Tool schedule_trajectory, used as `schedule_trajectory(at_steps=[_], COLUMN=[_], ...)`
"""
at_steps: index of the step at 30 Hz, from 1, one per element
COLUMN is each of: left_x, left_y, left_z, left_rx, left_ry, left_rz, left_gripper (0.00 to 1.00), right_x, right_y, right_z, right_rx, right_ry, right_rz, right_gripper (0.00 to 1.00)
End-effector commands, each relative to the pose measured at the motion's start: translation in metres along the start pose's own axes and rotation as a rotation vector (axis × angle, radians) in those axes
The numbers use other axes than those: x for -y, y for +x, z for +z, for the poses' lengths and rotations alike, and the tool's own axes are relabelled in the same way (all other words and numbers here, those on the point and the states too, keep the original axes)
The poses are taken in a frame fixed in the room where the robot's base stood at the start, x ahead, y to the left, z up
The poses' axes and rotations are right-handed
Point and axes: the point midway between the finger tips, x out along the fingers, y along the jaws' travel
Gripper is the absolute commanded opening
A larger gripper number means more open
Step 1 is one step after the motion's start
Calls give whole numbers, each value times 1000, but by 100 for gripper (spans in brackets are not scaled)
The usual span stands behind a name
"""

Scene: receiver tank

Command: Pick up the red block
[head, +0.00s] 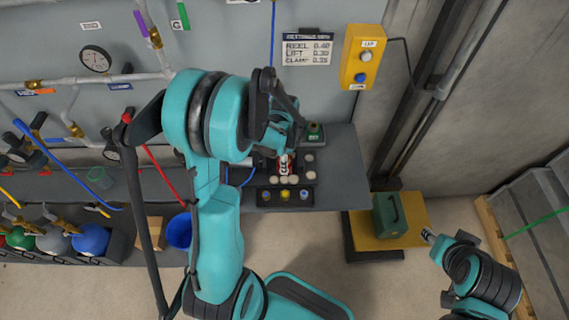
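A small red and white item (284,163) sits at a dark fixture on the grey bench, below my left gripper in the picture. It is the only block-like red thing I can pick out, and I cannot tell if it is the red block. My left gripper (281,112) has dark fingers and hangs over the bench, just above this item in the picture. The arm partly hides the gripper, and I cannot tell if its fingers are apart or touch anything. My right arm is at the lower right; its gripper is not clearly visible.
The grey bench (340,170) holds a dark fixture with several round pieces. A green case (388,215) stands on a yellow platform (415,235) at the right. A yellow button box (362,55) hangs on the wall. A blue bucket (179,231) and pipes are at the left.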

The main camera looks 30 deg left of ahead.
Motion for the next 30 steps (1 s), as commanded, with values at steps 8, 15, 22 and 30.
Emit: schedule_trajectory(at_steps=[8, 15, 22, 30], left_x=[0, 0, 0, -51], left_y=[0, -7, -43, -75], left_z=[0, 0, 0, -18], left_rx=[0, 0, 0, 0], left_ry=[0, 0, 0, 4], left_rz=[1, 1, 1, 1], left_gripper=[3, 3, 3, 3], right_x=[0, 0, 0, 0], right_y=[0, -3, -16, -30], right_z=[0, -2, -12, -21], right_rx=[0, 0, 0, 0], right_ry=[0, 0, 0, 0], right_rz=[0, 0, 0, 0], right_gripper=[40, 40, 40, 40])
